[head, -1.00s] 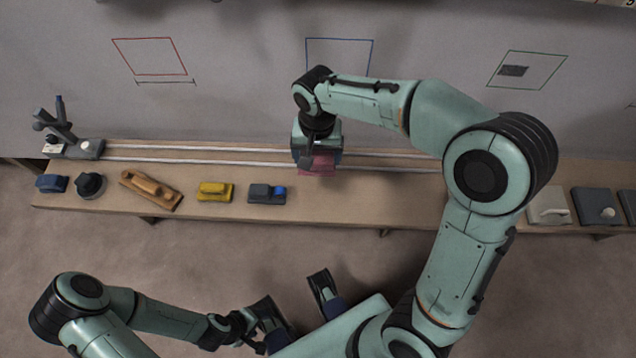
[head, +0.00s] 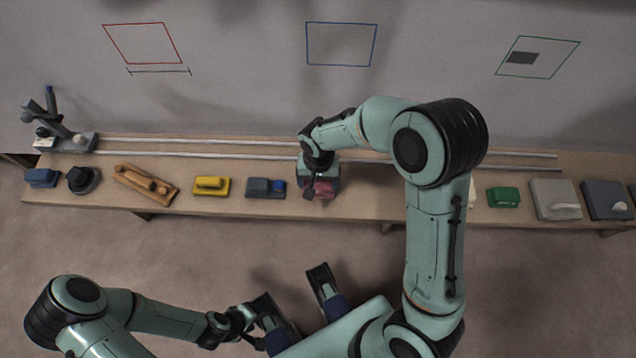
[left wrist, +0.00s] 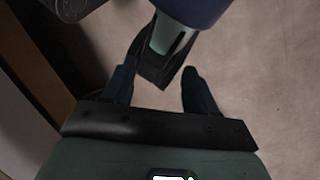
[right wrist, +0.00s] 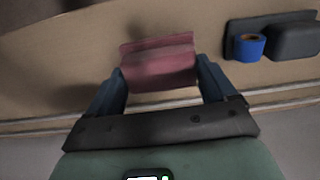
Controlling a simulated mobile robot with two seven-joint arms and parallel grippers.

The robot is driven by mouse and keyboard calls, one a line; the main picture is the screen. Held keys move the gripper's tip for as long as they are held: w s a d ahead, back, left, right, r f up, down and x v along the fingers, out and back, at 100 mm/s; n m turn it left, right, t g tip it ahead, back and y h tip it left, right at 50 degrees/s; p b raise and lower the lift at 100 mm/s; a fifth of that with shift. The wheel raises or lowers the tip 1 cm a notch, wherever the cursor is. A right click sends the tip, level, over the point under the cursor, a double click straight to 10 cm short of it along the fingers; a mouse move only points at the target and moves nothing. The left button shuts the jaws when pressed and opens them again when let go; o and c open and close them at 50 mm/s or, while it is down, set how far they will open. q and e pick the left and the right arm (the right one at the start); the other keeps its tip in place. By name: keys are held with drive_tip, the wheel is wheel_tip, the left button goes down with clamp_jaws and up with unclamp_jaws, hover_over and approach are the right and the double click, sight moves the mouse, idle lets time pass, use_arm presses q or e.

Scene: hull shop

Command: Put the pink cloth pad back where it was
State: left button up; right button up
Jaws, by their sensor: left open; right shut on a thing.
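The right wrist view shows the pink pad (right wrist: 158,66) between both fingers of the right gripper (right wrist: 161,72). The arm partly hides the pad in the head view. I cannot tell whether the pad touches the bench. My left gripper (left wrist: 158,76) is open and empty, away from the bench above the floor.
Rails run behind the row. Blue, red and green outlines mark the wall.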

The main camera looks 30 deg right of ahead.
sight(318, 182)
wheel_tip(318, 182, down, 2)
drive_tip(key=shift+f, duration=0.25)
drive_tip(key=o, duration=0.8)
use_arm(q)
drive_tip(key=shift+w+a+f, duration=0.2)
drive_tip(key=shift+w+f, duration=0.2)
drive_tip(key=shift+w, duration=0.05)
use_arm(e)
drive_tip(key=shift+r, duration=0.1)
drive_tip(key=shift+r, duration=0.1)
use_arm(q)
drive_tip(key=s+r+p, duration=0.2)
drive_tip(key=r, duration=0.1)
drive_tip(key=shift+s+d+g, duration=0.1)
drive_tip(key=shift+d+g, duration=0.2)
drive_tip(key=shift+d, duration=0.05)
use_arm(e)
wheel_tip(318, 182, up, 12)
